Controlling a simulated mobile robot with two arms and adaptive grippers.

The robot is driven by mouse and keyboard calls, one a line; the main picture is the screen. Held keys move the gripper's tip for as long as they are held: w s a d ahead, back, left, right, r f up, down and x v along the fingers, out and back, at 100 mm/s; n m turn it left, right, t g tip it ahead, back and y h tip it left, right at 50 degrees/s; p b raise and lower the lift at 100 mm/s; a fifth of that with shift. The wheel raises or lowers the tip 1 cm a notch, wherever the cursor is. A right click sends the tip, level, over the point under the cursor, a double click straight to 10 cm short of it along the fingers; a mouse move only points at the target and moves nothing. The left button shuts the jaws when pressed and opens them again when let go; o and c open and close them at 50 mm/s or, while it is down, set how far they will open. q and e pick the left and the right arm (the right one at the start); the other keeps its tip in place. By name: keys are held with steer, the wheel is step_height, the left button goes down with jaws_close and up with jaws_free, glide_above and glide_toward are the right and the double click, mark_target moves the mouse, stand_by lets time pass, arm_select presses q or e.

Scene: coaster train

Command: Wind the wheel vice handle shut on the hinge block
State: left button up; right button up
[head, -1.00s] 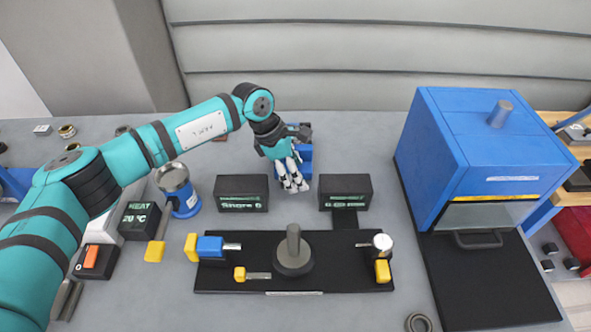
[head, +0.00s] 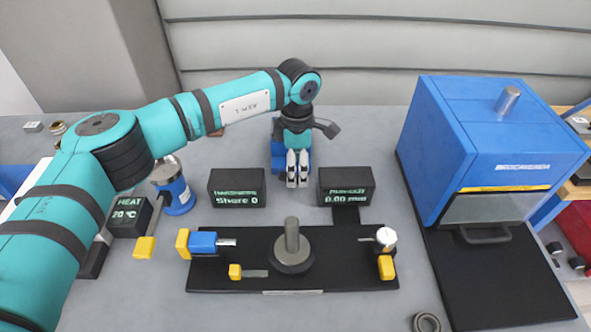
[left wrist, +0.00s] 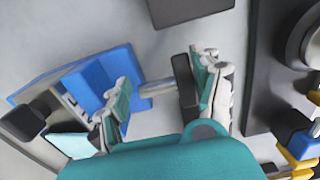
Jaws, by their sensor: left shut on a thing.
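The blue vice (head: 277,157) stands at the back middle, mostly behind my left gripper (head: 298,170). In the left wrist view its blue body (left wrist: 92,75) lies at left, with a grey screw rod (left wrist: 157,88) running to a dark handle bar (left wrist: 184,80). My left gripper (left wrist: 163,98) points down there, its fingers either side of the rod and bar, shut on the vice handle. The fingers hide part of the vice and handle. I cannot make out the hinge block. My right gripper is not in view.
Two black displays (head: 238,188) (head: 346,187) flank the gripper; the right one reads 0.00 mm. In front lies a black plate (head: 340,275) with a grey post (head: 292,240) and yellow-and-blue clamps. A blue oven-like box (head: 460,140) stands right, a blue canister (head: 177,195) left.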

arm_select(q)
steer(key=shift+s+d+f+y+b, duration=0.1)
steer(key=shift+f+y+b, duration=0.05)
steer(key=shift+y+b, duration=0.45)
steer(key=shift+d+f+y+b, duration=0.15)
steer(key=shift+y+b, duration=0.25)
steer(key=shift+y, duration=0.3)
steer(key=o, duration=0.8)
steer(key=shift+a, duration=0.1)
steer(key=shift+o, duration=0.2)
steer(key=shift+r, duration=0.1)
steer(key=shift+r, duration=0.45)
steer(key=v, duration=1.1)
